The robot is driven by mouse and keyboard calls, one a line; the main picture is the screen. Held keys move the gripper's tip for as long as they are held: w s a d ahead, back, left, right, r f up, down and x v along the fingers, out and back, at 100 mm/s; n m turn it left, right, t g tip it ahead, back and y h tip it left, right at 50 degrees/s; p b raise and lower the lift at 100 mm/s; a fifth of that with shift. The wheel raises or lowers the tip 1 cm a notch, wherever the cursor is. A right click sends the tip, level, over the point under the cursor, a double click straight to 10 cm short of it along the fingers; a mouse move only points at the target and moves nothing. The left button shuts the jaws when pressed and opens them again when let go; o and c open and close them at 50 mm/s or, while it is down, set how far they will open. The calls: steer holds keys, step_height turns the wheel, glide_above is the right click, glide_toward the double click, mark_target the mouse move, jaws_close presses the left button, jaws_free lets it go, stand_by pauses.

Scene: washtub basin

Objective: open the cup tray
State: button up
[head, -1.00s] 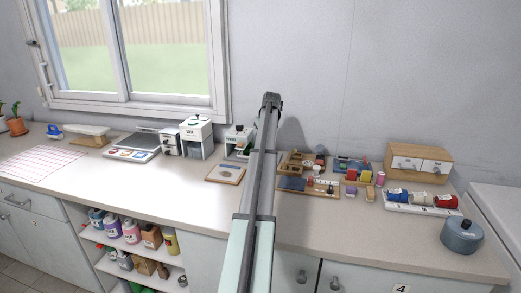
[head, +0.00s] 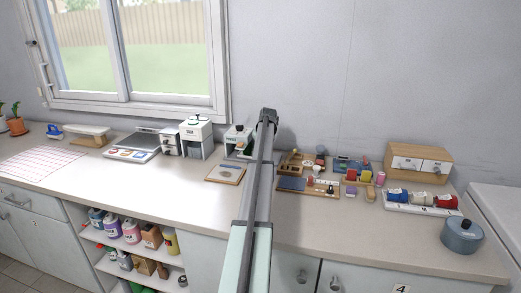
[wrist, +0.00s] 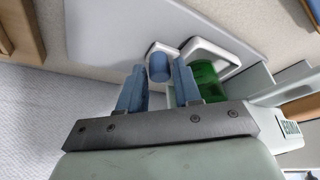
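In the head view my gripper (head: 267,117) is at the end of the raised arm, small and seen from behind, close to a small white and green appliance (head: 238,138). In the wrist view my gripper's two blue fingers (wrist: 159,75) stand apart. A blue round knob (wrist: 158,67) on a white mount shows between or just beyond the fingertips; I cannot tell whether they touch it. A green cylinder (wrist: 208,82) and a white frame (wrist: 212,52) are beside the right finger. No part is clearly recognisable as the cup tray; it may be hidden by the arm.
A taller white machine (head: 196,138) stands left of the appliance, and a framed board (head: 225,174) lies in front. Small coloured items on trays (head: 308,186) are to the right. A wooden drawer box (head: 419,161) and a blue pot (head: 462,235) stand farther right.

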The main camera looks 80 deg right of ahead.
jaws_close()
steer(key=shift+s, duration=0.1)
steer(key=s, duration=0.7)
steer(key=shift+o, duration=0.5)
jaws_free()
steer(key=shift+r, duration=0.1)
steer(key=v, duration=1.3)
steer(key=shift+r, duration=0.25)
steer(key=shift+a, duration=0.1)
